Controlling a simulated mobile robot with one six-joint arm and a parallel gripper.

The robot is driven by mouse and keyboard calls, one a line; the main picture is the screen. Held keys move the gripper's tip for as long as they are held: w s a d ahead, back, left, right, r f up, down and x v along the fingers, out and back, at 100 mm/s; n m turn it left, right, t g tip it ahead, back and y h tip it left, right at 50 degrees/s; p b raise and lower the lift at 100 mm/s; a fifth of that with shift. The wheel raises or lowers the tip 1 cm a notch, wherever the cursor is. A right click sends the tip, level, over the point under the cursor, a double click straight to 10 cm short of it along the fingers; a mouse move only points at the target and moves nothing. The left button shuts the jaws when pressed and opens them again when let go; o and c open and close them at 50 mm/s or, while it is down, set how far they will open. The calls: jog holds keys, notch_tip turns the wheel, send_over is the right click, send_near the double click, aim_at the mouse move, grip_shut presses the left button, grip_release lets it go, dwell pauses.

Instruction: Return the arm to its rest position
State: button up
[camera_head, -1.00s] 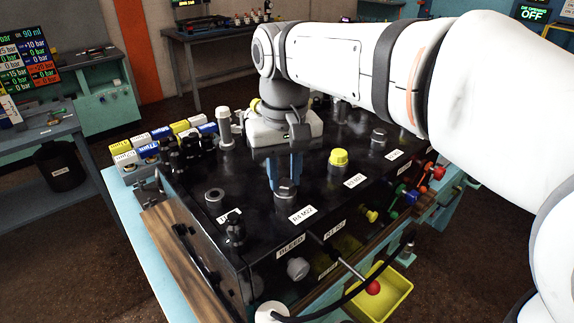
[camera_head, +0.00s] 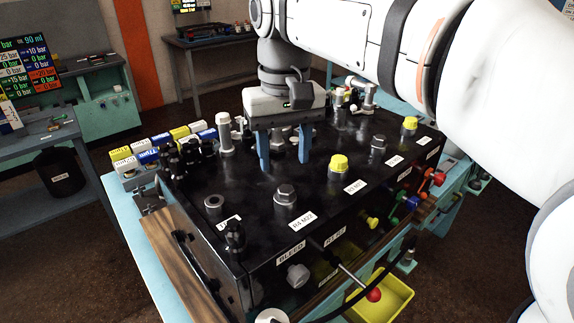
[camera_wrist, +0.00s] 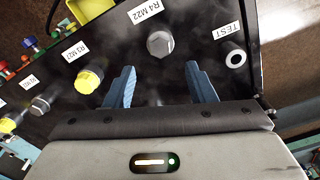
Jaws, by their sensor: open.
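My gripper (camera_head: 284,148) hangs from my white arm above the black hydraulic box (camera_head: 322,207), its two blue fingers pointing down, apart and empty. In the wrist view my gripper (camera_wrist: 157,85) also shows open, with nothing between its fingers. A grey hex cap (camera_head: 286,194) stands on the box by the R4 M22 label (camera_head: 303,222), in front of the gripper. In the wrist view this cap (camera_wrist: 160,43) lies beyond the fingertips, apart from them. A yellow cap (camera_head: 338,164) stands right of the gripper.
Blue, yellow and white labelled blocks (camera_head: 160,145) and dark fittings (camera_head: 185,160) stand at the box's left. A red-tipped lever (camera_head: 373,294) sticks out in front, over a yellow bin (camera_head: 395,292). A side bench (camera_head: 55,155) is at left. Space above the box is open.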

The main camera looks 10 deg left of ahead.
jog(key=shift+r, duration=0.95)
